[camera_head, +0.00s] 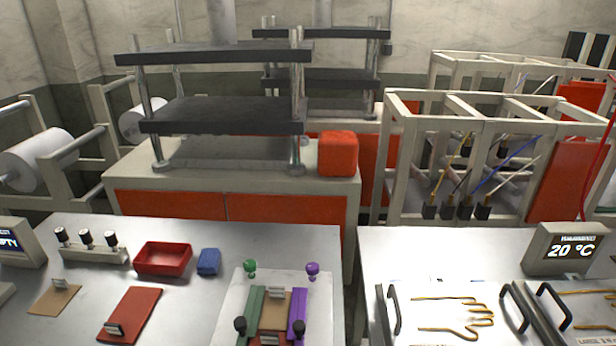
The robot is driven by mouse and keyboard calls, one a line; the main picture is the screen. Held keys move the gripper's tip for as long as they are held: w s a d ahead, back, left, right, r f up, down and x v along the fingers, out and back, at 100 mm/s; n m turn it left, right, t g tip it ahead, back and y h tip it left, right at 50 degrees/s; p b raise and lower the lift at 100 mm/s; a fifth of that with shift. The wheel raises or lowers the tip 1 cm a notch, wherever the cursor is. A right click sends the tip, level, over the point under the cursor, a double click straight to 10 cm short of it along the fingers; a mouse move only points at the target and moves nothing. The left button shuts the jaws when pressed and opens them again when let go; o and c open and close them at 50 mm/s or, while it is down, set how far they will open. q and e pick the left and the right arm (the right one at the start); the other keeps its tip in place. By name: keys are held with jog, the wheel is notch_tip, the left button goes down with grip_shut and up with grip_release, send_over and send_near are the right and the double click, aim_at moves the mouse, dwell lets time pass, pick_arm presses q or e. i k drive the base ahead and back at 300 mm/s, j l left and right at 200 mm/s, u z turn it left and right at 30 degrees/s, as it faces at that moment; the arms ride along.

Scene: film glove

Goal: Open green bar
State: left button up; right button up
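A green bar (250,316) lies lengthwise on the left side of a pale plate (235,296) on the left table. A green knob (250,266) stands at the plate's far left, just beyond the bar. A black knob (240,324) stands beside the bar's near part. A tan piece (274,308) with a small pale handle lies between the green bar and a purple bar (298,312). A purple knob (312,269) stands at the far right. The near edge of the plate is cut off by the frame. Neither gripper is in view.
A red tray (162,258), a blue block (208,262) and a red plate (131,314) lie left of the pale plate. A gap separates this table from the right table, which holds wire hand shapes (455,318) and black handles. A press (222,115) stands behind.

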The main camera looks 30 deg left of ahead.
aim_at(246, 325)
jog(key=u, duration=1.4)
